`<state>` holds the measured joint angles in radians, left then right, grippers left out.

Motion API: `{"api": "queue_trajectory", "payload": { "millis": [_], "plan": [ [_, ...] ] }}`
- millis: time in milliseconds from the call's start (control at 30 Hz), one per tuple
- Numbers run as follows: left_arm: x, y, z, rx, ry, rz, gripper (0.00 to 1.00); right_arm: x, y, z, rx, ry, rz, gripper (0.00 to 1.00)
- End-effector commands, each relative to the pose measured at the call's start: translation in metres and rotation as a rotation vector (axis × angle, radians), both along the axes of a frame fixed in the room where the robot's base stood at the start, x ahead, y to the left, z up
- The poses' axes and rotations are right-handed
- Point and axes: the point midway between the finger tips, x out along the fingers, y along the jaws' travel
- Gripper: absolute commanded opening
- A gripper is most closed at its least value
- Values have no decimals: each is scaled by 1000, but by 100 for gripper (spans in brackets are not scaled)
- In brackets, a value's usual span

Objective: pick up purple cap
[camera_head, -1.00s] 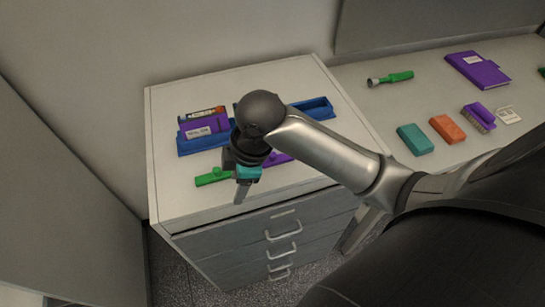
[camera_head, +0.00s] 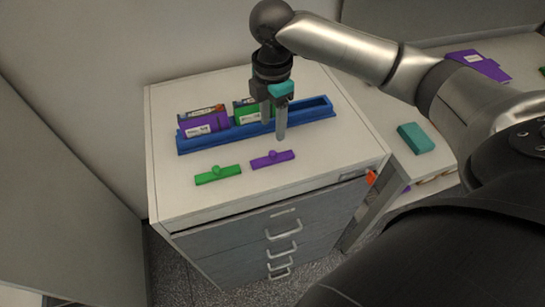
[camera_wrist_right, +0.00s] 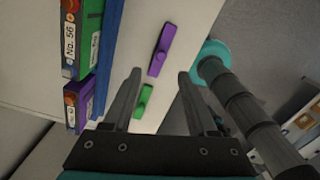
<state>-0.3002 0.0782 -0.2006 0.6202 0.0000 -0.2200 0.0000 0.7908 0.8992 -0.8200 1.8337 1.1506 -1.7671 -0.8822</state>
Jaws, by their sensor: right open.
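The purple cap (camera_head: 272,159), a flat bar with a round knob, lies on the white cabinet top (camera_head: 330,160) in front of the blue tray (camera_head: 190,146). It also shows in the right wrist view (camera_wrist_right: 161,50), beyond and between the fingertips. My right gripper (camera_head: 273,130) is open and empty, fingers pointing down. In the head view it overlaps the tray's front, behind the cap and apart from it. The green cap (camera_head: 218,175) lies to the left of the purple one. My left gripper is not in view.
Purple (camera_head: 205,125) and green (camera_head: 246,111) labelled blocks stand in the blue tray. A desk at the right holds a teal block (camera_head: 415,138) and a purple book (camera_head: 478,66). The cabinet top around the caps is clear.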

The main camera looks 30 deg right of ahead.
Motion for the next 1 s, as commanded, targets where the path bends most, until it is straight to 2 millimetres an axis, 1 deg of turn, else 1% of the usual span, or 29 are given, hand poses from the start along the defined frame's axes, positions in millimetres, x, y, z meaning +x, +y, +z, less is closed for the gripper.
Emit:
{"api": "queue_trajectory", "payload": {
  "millis": [33,133,200,367,433,600,700,800,1000],
  "plan": [
    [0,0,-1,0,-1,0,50,-1,0,-12,1,4,-1,58],
    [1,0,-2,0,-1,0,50,0,1,-29,1,2,0,58],
    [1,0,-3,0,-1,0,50,0,0,-36,0,1,-2,58],
    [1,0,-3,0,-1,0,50,0,0,-45,0,0,0,58],
    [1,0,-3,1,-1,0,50,-1,1,-52,0,1,0,58],
    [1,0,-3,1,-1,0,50,-4,1,-79,1,1,0,58],
    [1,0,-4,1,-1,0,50,-3,1,-90,1,0,0,58],
    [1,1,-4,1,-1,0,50,-3,1,-95,-1,-2,0,58],
    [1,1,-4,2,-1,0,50,-3,1,-95,-1,-2,0,58]
  ]
}}
